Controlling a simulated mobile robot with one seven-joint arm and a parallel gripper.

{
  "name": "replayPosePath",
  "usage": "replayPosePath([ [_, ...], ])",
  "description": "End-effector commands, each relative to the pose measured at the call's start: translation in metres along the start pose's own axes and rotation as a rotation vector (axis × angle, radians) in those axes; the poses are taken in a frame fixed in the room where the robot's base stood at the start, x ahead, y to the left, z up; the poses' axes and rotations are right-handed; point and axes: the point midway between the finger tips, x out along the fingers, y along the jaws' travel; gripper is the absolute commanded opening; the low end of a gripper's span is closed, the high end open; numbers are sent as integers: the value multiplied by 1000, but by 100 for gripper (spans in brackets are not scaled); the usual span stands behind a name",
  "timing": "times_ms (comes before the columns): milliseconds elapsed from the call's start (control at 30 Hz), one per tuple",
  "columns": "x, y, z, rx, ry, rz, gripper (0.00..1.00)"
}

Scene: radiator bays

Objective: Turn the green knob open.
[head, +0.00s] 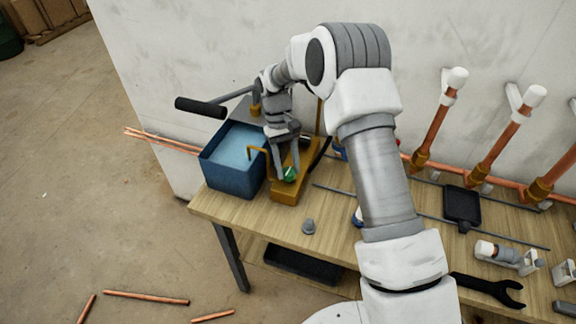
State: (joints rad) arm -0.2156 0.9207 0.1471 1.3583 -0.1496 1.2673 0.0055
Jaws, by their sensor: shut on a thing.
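The green knob (290,175) sits on an orange-yellow body (289,194) beside a blue water tank (222,181) at the left end of the workbench. My gripper (286,172) points down over it, with its fingers on either side of the knob, shut on it. The fingers cover part of the knob, so its turned angle cannot be told. A brass-coloured bent spout (257,151) reaches over the tank, which holds light blue water.
A black-gripped lever (201,107) sticks out left above the tank. A grey cone-shaped piece (308,227) lies on the workbench (270,232). Copper pipes with white caps (457,78) stand along the wall. A black tray (462,205) and wrench (488,289) lie right.

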Motion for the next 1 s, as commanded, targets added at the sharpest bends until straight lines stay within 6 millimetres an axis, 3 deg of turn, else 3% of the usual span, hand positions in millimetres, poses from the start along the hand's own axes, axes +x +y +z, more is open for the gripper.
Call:
replayPosePath([
  [667, -1, 0, -1, -53, 5, 23, 0],
  [700, -1, 0, -1, -53, 5, 23, 54],
  [833, -1, 0, -1, -52, 4, 22, 76],
  [1000, 0, 0, 0, -52, 2, 22, 76],
])
